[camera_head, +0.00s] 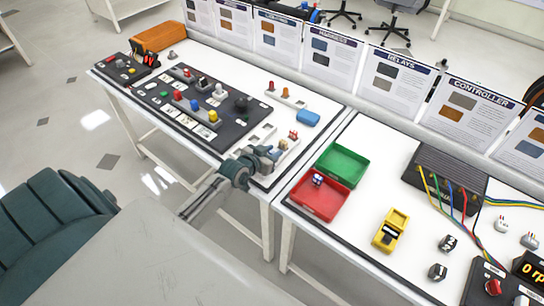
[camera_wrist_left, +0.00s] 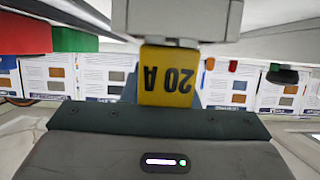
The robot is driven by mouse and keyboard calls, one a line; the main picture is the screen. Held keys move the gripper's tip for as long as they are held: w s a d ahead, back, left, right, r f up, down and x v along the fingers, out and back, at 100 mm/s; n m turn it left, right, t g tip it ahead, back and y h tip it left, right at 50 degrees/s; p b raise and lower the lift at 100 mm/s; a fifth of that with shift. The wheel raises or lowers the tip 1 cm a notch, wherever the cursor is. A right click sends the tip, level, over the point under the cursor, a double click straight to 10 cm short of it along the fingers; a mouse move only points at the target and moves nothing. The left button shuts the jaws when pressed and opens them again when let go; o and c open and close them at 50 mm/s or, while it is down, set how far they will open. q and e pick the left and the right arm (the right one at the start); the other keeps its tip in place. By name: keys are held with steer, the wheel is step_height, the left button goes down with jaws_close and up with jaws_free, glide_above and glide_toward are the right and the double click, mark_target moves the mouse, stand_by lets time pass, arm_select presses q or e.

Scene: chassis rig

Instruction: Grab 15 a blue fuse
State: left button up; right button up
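My left gripper (camera_head: 270,153) is at the white fuse holder (camera_head: 262,133) on the right end of the left table, low over its near side. In the left wrist view a yellow fuse marked 20 A (camera_wrist_left: 167,78) shows upside down, right in front of the gripper body. Dark blue-grey edges show on both sides of this fuse; I cannot tell if they are fingers or something behind it. Small red fuses (camera_head: 293,135) stand at the holder's far end. I cannot make out a blue fuse clearly; the gripper hides part of the holder. My right gripper is not in view.
The right table bears a red tray (camera_head: 322,196), a green tray (camera_head: 343,164) and a yellow meter (camera_head: 391,230). Sign boards line the back edge.

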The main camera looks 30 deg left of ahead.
arm_select(q)
steer(key=shift+s+f, duration=0.15)
steer(key=shift+f, duration=0.15)
steer(key=shift+c, duration=1.3)
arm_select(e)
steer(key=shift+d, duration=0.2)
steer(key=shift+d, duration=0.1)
